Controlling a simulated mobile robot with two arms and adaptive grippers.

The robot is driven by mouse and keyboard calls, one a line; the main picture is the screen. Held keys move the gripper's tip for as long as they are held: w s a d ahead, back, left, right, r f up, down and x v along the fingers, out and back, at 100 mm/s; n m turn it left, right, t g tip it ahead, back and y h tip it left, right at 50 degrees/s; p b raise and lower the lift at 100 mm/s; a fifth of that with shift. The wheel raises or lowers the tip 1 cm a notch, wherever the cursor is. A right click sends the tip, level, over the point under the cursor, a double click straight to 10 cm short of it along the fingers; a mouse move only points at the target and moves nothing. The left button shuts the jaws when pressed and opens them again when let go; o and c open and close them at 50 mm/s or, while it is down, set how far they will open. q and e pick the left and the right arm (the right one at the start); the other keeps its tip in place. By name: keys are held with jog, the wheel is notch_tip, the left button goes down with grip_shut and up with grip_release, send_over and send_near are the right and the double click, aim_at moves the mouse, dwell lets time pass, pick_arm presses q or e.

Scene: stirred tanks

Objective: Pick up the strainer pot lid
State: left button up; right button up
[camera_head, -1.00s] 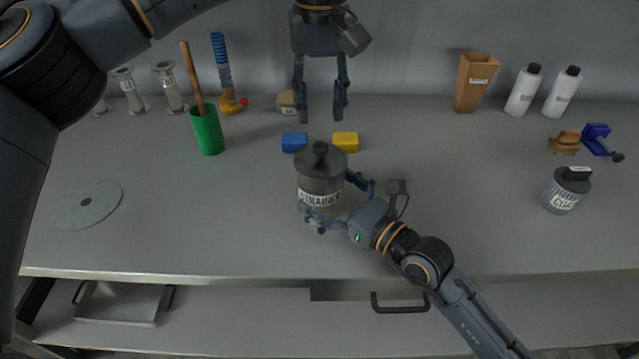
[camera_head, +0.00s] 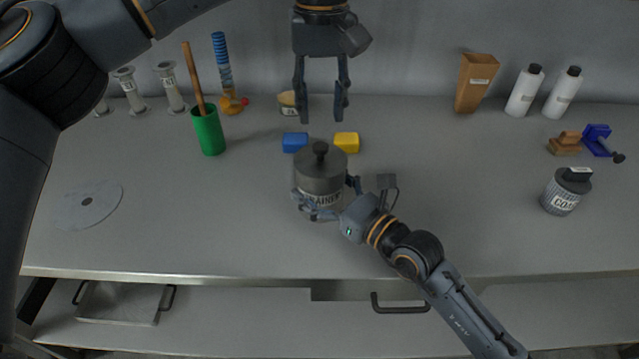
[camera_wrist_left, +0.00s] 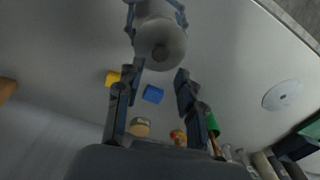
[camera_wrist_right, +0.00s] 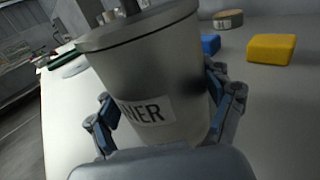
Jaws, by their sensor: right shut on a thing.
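The grey metal strainer pot (camera_head: 318,186) stands upright near the middle of the counter, its label partly hidden by my right gripper. Its lid (camera_head: 320,158), with a dark knob on top, sits on the pot. My right gripper (camera_head: 332,199) is shut on the pot's body from the front right. The right wrist view shows the pot (camera_wrist_right: 158,75) between its two fingers. My left gripper (camera_head: 321,100) is open and empty, pointing down behind and above the pot. In the left wrist view the lid (camera_wrist_left: 160,45) shows beyond the open fingers.
A blue block (camera_head: 294,142) and a yellow block (camera_head: 346,142) lie just behind the pot. A green cup (camera_head: 208,132) stands to the left, a striped jar (camera_head: 565,191) to the right. A flat disc (camera_head: 87,206) lies at left. The front counter is clear.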

aim_at(320, 145)
pick_arm(q)
jog(key=shift+o, duration=0.5)
jog(key=o, duration=0.3)
jog(key=shift+r, duration=0.25)
jog(key=o, duration=0.8)
jog(key=r, duration=0.1)
jog(key=n, duration=0.1)
jog(key=r, duration=0.1)
jog(key=shift+s+d+r, duration=0.1)
jog(key=shift+d+r, duration=0.15)
jog(key=shift+r, duration=0.05)
jog(key=shift+o, duration=0.6)
jog(key=shift+f, duration=0.35)
jog(key=f, duration=1.1)
jog(key=shift+a, duration=0.3)
